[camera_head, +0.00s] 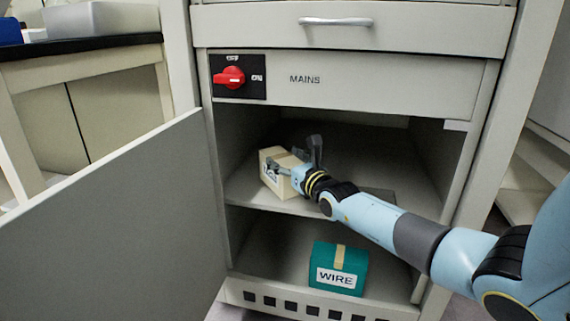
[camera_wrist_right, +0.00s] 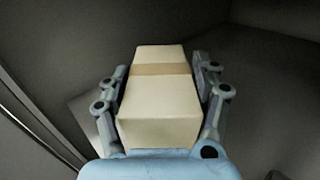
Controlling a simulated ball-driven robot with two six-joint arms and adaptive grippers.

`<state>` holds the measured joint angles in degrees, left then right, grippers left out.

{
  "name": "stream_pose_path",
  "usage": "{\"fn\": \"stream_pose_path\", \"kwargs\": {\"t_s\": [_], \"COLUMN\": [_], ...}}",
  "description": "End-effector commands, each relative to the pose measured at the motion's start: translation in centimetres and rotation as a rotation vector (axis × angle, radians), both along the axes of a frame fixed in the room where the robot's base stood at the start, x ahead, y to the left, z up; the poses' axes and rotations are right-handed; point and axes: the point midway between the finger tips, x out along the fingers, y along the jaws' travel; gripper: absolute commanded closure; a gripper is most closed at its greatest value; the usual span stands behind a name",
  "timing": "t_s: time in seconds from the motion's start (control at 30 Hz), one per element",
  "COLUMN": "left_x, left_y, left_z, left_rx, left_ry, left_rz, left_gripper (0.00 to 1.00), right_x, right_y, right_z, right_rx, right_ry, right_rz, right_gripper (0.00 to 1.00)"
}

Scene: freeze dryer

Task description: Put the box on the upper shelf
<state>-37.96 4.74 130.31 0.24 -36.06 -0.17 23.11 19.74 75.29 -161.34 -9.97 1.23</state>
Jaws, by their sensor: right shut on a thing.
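A cream box (camera_head: 272,181) with a partly hidden label is at the left of the upper shelf (camera_head: 243,196) inside the open cabinet. My right gripper (camera_head: 288,172) is shut on it. In the right wrist view the cream box (camera_wrist_right: 160,95), with a tan tape band, sits between the two fingers of the right gripper (camera_wrist_right: 162,85). I cannot tell whether the box's underside touches the shelf. A teal box (camera_head: 339,269) labelled WIRE, with a yellow tape strip, stands on the lower shelf (camera_head: 270,255). My left gripper is not in view.
The cabinet door (camera_head: 120,230) stands open to the left. A panel with a red MAINS switch (camera_head: 230,77) and a drawer (camera_head: 350,27) are above the opening. A dark flat object (camera_head: 379,195) lies on the upper shelf behind my right arm.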

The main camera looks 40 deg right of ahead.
Motion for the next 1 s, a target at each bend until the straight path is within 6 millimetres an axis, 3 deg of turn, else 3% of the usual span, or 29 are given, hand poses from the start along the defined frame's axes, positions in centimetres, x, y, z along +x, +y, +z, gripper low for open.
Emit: {"fn": "stream_pose_path", "kwargs": {"t_s": [0.3,0.33,0.53,0.87,1.0], "left_x": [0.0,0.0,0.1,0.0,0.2], "left_y": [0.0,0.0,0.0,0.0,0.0], "left_z": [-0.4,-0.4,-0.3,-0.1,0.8], "left_rx": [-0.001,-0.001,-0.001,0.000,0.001], "left_ry": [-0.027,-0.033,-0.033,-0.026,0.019], "left_rz": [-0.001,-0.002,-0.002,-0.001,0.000], "left_gripper": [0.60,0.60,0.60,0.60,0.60], "right_x": [0.0,0.0,0.0,0.0,-0.6], "right_y": [0.0,0.0,0.0,0.0,0.1], "right_z": [-0.2,-0.3,-0.1,0.0,0.3], "right_rx": [0.000,0.001,0.000,0.000,0.001], "right_ry": [-0.002,0.000,-0.002,-0.002,-0.001], "right_rz": [0.000,0.000,0.000,0.000,0.001], "right_gripper": [0.73,0.35,0.10,0.10,0.10]}}
